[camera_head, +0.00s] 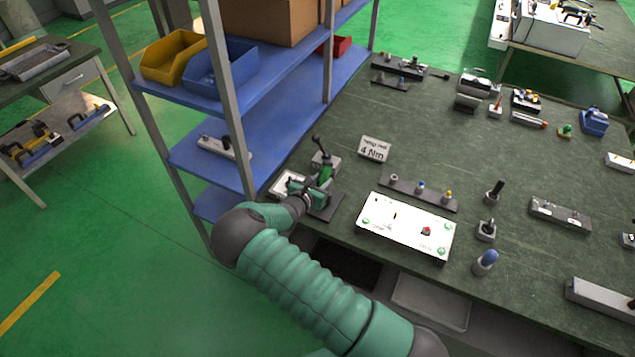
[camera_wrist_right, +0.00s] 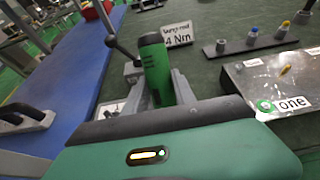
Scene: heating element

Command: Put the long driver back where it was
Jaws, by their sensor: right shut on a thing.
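The long driver has a green handle (camera_wrist_right: 155,68), which stands nearly upright in the right wrist view. In the head view its green handle (camera_head: 326,173) shows just above my right gripper (camera_head: 319,186). My right gripper, also in the right wrist view (camera_wrist_right: 158,92), is shut on the handle, with a grey finger on each side. The driver's lower end is hidden by my gripper. Just beyond it a dark rod with a rounded tip (camera_head: 317,141) rises by a small grey block (camera_head: 324,160). I cannot tell whether the driver touches that block. My left gripper is not in view.
A sign reading 4 Nm (camera_head: 374,149) stands behind my gripper. A white panel (camera_head: 405,226) and a rack with several small bits (camera_head: 418,192) lie to the right. A blue-shelved rack (camera_head: 205,160) stands close on the left. Stubby tools (camera_head: 485,261) stand farther right.

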